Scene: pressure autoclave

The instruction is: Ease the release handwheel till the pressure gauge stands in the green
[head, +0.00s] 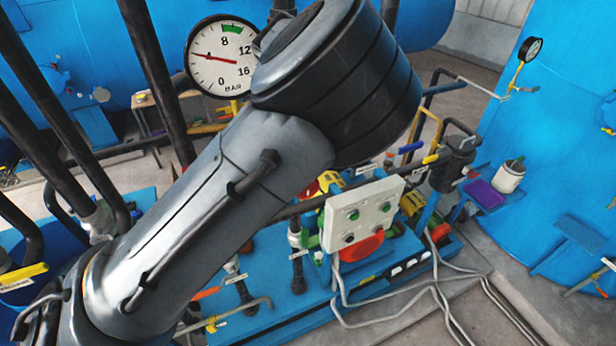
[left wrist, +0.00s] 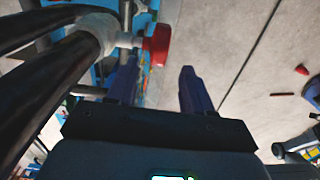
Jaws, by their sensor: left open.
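The pressure gauge (head: 212,72) is a round white dial in the head view. Its red needle points left, away from the green band at the top. In the left wrist view a red handwheel (left wrist: 157,46) shows nearly edge-on, on a short pale stem beside thick black pipes. My left gripper (left wrist: 159,68) is open and empty; the wheel appears just beyond its fingertips, nearer the left finger. I cannot tell whether they touch. A red round part (head: 362,247) shows below a white box in the head view; I cannot tell if it is the same wheel. My right gripper is out of view.
My arm covers the middle of the head view. A white control box (head: 362,212) stands on blue machinery, with cables on the floor. A purple tray (head: 484,196) and white cup (head: 509,177) stand at right.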

